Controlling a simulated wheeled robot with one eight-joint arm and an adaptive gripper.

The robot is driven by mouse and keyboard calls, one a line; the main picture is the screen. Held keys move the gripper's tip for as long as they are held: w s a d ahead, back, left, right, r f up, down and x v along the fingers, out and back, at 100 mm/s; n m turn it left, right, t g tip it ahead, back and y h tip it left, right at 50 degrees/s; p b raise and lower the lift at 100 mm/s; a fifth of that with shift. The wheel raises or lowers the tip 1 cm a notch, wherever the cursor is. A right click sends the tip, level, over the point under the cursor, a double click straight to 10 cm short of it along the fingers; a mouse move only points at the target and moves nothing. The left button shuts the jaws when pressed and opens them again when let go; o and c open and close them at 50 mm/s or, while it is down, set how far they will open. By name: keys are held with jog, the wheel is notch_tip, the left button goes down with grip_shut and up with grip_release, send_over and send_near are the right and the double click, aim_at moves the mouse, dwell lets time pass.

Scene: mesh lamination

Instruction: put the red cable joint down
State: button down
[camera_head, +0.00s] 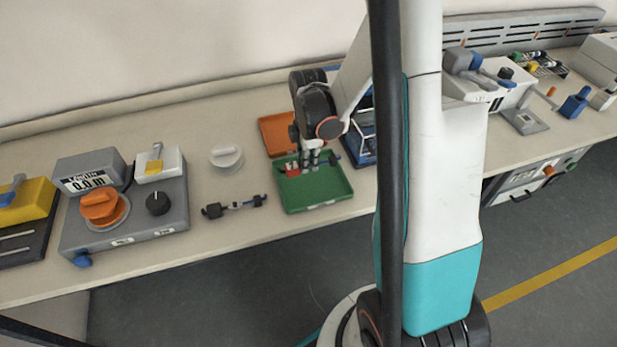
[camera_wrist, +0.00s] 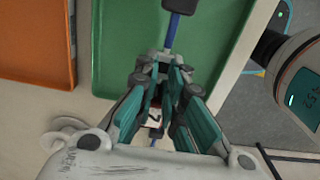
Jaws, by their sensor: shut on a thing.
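My gripper (camera_head: 312,162) is over the green tray (camera_head: 325,191), pointing down. It is shut on the red cable joint (camera_head: 291,169), whose red part shows left of the fingers. In the wrist view my gripper (camera_wrist: 163,72) has its fingers around the joint's middle. A blue rod (camera_wrist: 169,35) with a dark end block sticks out beyond the fingertips over the green tray (camera_wrist: 122,50). The fingers hide much of the joint. I cannot tell whether it touches the tray floor.
An orange tray (camera_head: 276,126) lies behind the green tray. Another jointed cable piece (camera_head: 236,206) and a round white lidded thing (camera_head: 227,157) lie to the left. A blue-framed box (camera_head: 361,145) stands close on the right. The table's front edge is near.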

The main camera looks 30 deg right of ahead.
aim_at(308, 181)
jog(key=shift+f+b, duration=0.8)
jog(key=shift+f, duration=1.8)
jog(key=shift+f, duration=0.1)
jog(key=c, duration=1.7)
grip_release()
notch_tip(308, 181, up, 12)
jog(key=p, duration=0.4)
